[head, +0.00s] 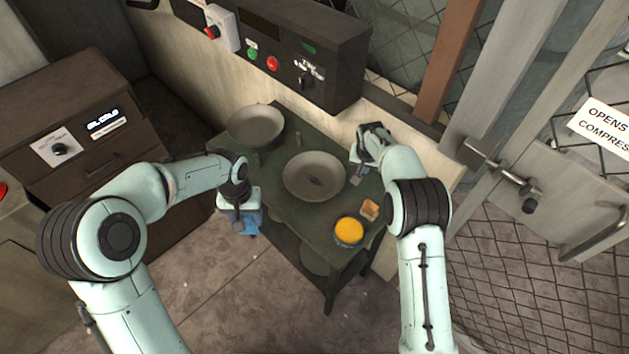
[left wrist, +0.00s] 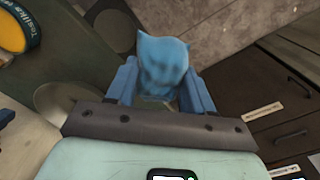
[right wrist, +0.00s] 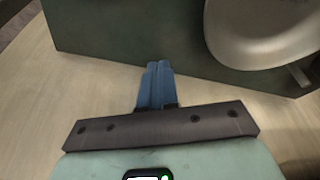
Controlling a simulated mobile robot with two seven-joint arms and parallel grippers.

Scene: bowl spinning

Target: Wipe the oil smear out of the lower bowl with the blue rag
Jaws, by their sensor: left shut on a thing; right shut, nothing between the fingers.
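The blue rag (left wrist: 163,62) is bunched between the blue fingers of my left gripper (left wrist: 160,85). In the head view the left gripper (head: 246,226) is off the left edge of the green table, away from the bowls. A grey bowl (head: 295,172) with a dark smear on its inside stands mid-table. A second grey bowl (head: 256,122) stands at the back left; its inside looks clean. My right gripper (head: 356,179) is right of the smeared bowl and apart from it. In the right wrist view its fingers (right wrist: 157,80) are together and empty.
A tub with yellow contents (head: 348,230) and a small orange-brown block (head: 370,210) sit on the green table (head: 310,222) at the front right. A control box (head: 290,55) hangs behind. A round pale thing (head: 317,261) is partly hidden under the table. A mesh gate is at right.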

